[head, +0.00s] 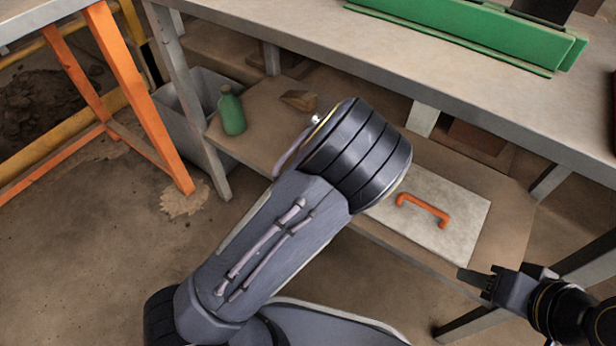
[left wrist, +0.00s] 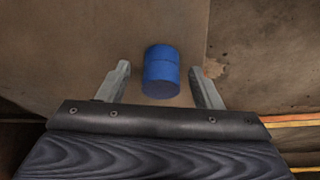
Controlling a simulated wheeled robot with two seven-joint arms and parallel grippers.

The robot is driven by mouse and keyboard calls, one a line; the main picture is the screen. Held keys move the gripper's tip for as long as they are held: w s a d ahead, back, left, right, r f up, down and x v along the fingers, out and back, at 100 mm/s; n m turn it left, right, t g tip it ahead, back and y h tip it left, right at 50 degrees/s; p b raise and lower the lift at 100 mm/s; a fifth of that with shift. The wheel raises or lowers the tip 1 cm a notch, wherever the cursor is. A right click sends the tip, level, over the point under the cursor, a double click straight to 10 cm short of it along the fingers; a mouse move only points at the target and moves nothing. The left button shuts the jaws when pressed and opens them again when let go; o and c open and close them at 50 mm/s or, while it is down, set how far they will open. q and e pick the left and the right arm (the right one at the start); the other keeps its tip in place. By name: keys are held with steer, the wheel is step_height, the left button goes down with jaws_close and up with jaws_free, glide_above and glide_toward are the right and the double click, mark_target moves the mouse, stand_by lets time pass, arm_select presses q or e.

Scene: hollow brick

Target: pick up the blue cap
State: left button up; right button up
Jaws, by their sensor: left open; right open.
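The blue cap (left wrist: 161,72) shows in the left wrist view as a short blue cylinder on a brown surface. My left gripper (left wrist: 160,68) is open, with one finger on each side of the cap in the picture and a visible gap on both sides. I cannot tell whether the fingertips are level with the cap or above it. In the head view my left arm crosses the middle and hides its gripper and the cap. My right gripper (head: 474,277) is at the lower right of the head view, open and empty, near the lower shelf's front edge.
The lower shelf (head: 268,112) holds a green bottle (head: 232,111), a small brown piece (head: 298,100) and a pale panel with an orange handle (head: 423,210). The grey tabletop (head: 440,75) overhangs it. An orange-legged table (head: 130,85) stands at left.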

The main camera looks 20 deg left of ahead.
arm_select(q)
steer(key=shift+r, duration=0.1)
steer(key=c, duration=1)
steer(key=shift+r, duration=0.1)
steer(key=shift+c, duration=0.2)
